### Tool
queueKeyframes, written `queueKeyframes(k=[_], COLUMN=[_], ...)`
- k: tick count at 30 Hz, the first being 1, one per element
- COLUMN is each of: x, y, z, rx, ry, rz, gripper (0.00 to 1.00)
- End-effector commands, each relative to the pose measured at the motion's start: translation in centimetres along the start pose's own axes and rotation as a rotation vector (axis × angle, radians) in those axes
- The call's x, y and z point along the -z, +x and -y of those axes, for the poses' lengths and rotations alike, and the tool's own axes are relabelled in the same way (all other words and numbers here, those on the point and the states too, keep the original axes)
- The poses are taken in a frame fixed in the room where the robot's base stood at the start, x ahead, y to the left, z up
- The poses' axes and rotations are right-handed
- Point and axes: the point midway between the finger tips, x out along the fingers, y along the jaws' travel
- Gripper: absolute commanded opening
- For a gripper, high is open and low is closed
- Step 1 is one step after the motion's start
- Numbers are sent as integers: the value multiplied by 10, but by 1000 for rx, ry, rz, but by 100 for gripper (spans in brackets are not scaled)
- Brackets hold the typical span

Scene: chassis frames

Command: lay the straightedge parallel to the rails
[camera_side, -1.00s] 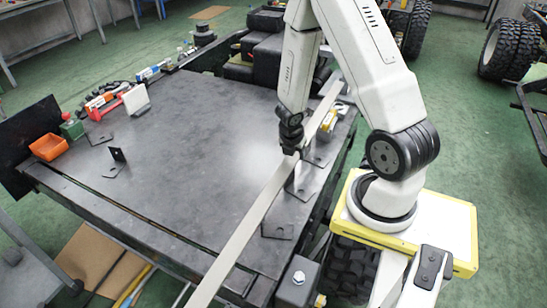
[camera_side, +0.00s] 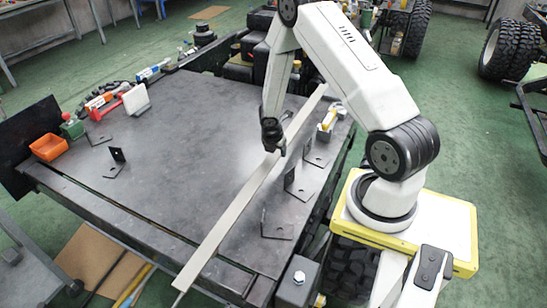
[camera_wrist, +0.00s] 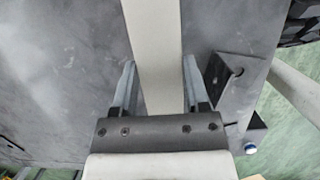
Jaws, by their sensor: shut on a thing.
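The straightedge is a long, flat, pale metal strip (camera_side: 228,215). It runs diagonally over the dark tabletop in the side view, from the far right to past the near edge. It is slanted relative to the table's right edge. My gripper (camera_side: 273,147) is shut on it, near its middle. In the wrist view, the fingers of my gripper (camera_wrist: 157,75) stand on either side of the straightedge (camera_wrist: 153,35). I cannot tell whether the strip touches the tabletop. Which parts are the rails is unclear; a dark beam (camera_side: 120,219) runs along the table's near-left edge.
Black angle brackets (camera_side: 298,183) stand along the right side of the tabletop (camera_side: 190,130); another (camera_side: 117,158) stands at left. An orange bin (camera_side: 48,147) and tools sit along the left edge. A yellow-and-white object (camera_side: 328,118) lies at the right. The tabletop's middle left is clear.

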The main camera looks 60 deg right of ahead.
Motion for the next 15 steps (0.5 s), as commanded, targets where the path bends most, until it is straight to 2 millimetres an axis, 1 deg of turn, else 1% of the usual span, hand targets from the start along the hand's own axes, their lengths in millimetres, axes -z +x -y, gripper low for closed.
queueKeyframes(k=[1,6,10,15], x=[-2,-3,-4,-5], y=[4,19,26,30], z=[-5,-14,-20,-23], rx=[-2,-2,-3,-4], ry=[-1,-1,0,0], rz=[3,3,3,4], gripper=[0,0,0,0])
